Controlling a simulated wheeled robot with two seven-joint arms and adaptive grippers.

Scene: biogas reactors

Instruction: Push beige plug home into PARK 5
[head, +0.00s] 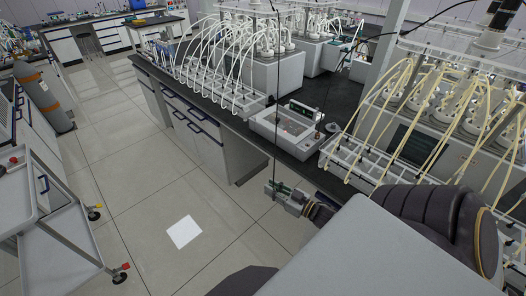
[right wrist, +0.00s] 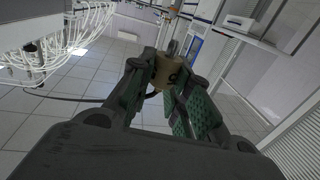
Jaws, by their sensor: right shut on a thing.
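My right gripper (head: 277,190) is beside the front edge of the black bench, over the floor. In the right wrist view, its green-padded fingers (right wrist: 172,85) are shut on the beige plug (right wrist: 168,72), which has a dark mark on its side. The plug is too small to make out in the head view. A thin black cable (head: 275,110) hangs from above down to the gripper. I cannot pick out PARK 5 or read any label in either view. My left gripper is not in view.
The black bench (head: 262,140) carries a white instrument (head: 285,130) and racks with white tubes (head: 225,92) and cream tubes (head: 375,160). A trolley (head: 60,235) and a gas cylinder (head: 45,98) stand at left. The tiled floor between is mostly clear, with a white square (head: 184,232).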

